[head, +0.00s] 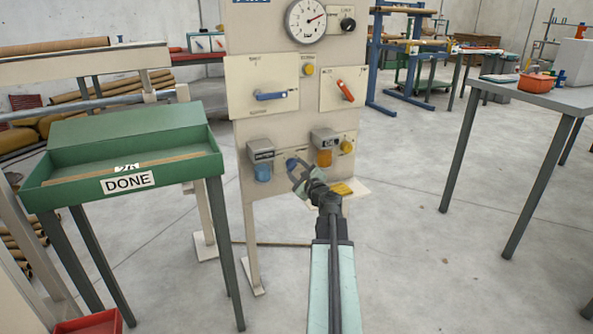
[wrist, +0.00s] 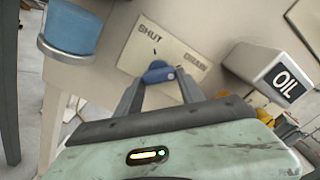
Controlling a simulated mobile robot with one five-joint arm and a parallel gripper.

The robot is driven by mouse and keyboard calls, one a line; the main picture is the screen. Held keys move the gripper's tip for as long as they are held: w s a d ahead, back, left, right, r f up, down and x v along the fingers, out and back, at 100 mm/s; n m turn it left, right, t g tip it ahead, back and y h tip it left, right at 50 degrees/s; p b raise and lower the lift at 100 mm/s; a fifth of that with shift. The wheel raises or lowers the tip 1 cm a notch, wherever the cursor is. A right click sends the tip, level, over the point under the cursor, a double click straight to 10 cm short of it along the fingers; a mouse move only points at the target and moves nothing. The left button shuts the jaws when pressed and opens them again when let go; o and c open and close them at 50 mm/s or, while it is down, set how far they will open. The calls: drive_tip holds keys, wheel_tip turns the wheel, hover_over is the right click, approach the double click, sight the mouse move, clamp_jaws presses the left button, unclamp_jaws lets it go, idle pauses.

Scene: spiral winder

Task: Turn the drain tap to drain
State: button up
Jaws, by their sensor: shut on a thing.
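The drain tap is a small blue handle (wrist: 158,72) on a pale plate (wrist: 186,50) marked SHUT at the left and, it appears, DRAIN at the right. In the head view the blue handle (head: 291,163) shows low on the panel, between two hanging blocks. My gripper (wrist: 160,80) reaches the plate with one finger on each side of the handle and is shut on it. My gripper (head: 299,178) also shows in the head view. The fingers hide part of the handle, so I cannot tell exactly which mark it points to.
The panel (head: 245,40) carries a gauge (head: 306,20), a blue lever (head: 271,96) and a red lever (head: 345,90). A block marked OIL (wrist: 284,82) sits close right of my gripper; a blue cup (wrist: 70,30) is at left. A green DONE tray (head: 95,128) stands left.

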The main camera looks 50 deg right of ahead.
idle(0.4)
drive_tip(key=o, duration=1.4)
drive_tip(key=shift+c, duration=0.2)
drive_tip(key=shift+s, duration=0.1)
drive_tip(key=v, duration=0.7)
drive_tip(key=shift+s+a, duration=0.15)
drive_tip(key=shift+s, duration=0.15)
